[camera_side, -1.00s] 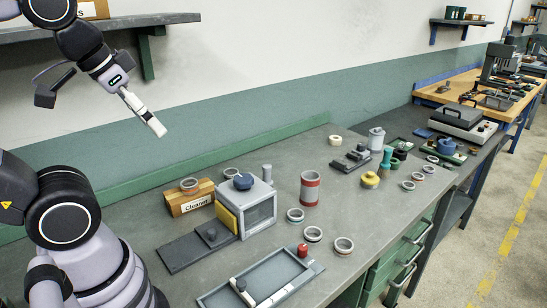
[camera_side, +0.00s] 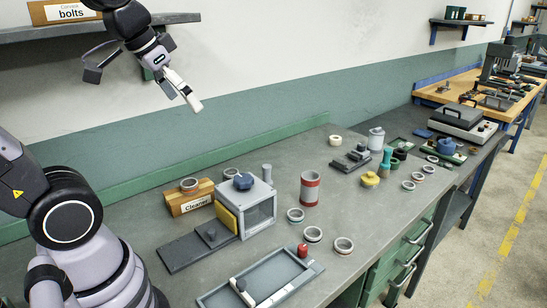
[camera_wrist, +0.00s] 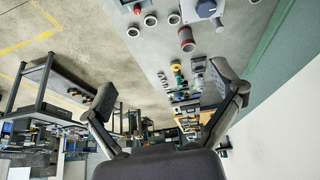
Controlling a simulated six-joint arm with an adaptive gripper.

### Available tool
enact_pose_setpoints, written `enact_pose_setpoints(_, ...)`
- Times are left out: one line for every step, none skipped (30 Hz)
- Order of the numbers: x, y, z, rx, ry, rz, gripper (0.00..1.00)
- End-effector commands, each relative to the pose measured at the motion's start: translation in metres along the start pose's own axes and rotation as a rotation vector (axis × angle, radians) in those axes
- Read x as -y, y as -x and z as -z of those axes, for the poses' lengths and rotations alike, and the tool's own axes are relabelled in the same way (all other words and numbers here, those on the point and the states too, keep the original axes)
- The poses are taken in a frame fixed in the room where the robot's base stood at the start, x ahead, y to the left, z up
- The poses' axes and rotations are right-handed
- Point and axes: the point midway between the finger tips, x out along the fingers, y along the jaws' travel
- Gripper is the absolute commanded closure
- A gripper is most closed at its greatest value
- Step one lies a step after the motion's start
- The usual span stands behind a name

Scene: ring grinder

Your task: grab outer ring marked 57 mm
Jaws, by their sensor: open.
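Several grey metal rings stand on the bench in the side view. One group near the front edge has a ring with a teal band (camera_side: 295,215), a middle ring (camera_side: 313,234) and a right ring (camera_side: 344,246). More rings (camera_side: 408,185) stand farther right along the edge. No size marking is readable, so I cannot tell which is 57 mm. My gripper (camera_side: 184,99) is open and empty, high above the bench at upper left, well apart from the rings. In the wrist view my gripper (camera_wrist: 160,92) has its fingers spread, with rings (camera_wrist: 133,31) at the top.
A grey machine box with a blue knob (camera_side: 244,181) stands mid-bench, beside a red-banded cylinder (camera_side: 310,189). A grey tray (camera_side: 285,268) with a red-capped item lies in front. A wall shelf (camera_side: 30,36) is near my arm.

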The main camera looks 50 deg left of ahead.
Motion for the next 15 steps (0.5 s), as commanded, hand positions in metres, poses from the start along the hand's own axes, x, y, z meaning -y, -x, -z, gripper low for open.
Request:
enact_pose_setpoints(0.010, -0.014, 0.025, 0.018, 0.016, 0.001, 0.08)
enact_pose_setpoints(0.017, -0.022, 0.039, 0.021, 0.022, 0.001, 0.08)
enact_pose_setpoints(0.027, -0.035, 0.057, 0.024, 0.030, 0.001, 0.08)
enact_pose_setpoints(0.036, -0.045, 0.069, 0.026, 0.036, 0.002, 0.08)
enact_pose_setpoints(0.046, -0.056, 0.081, 0.028, 0.043, 0.002, 0.08)
enact_pose_setpoints(0.060, -0.071, 0.096, 0.031, 0.053, 0.004, 0.08)
enact_pose_setpoints(0.071, -0.084, 0.106, 0.033, 0.059, 0.006, 0.08)
enact_pose_setpoints(0.084, -0.097, 0.115, 0.035, 0.068, 0.008, 0.08)
enact_pose_setpoints(0.101, -0.116, 0.125, 0.036, 0.079, 0.013, 0.08)
enact_pose_setpoints(0.115, -0.130, 0.132, 0.037, 0.089, 0.017, 0.08)
enact_pose_setpoints(0.130, -0.145, 0.137, 0.039, 0.098, 0.021, 0.08)
enact_pose_setpoints(0.150, -0.166, 0.142, 0.042, 0.111, 0.027, 0.08)
enact_pose_setpoints(0.166, -0.182, 0.144, 0.043, 0.122, 0.033, 0.08)
enact_pose_setpoints(0.182, -0.199, 0.145, 0.045, 0.131, 0.038, 0.08)
enact_pose_setpoints(0.203, -0.221, 0.143, 0.049, 0.145, 0.046, 0.08)
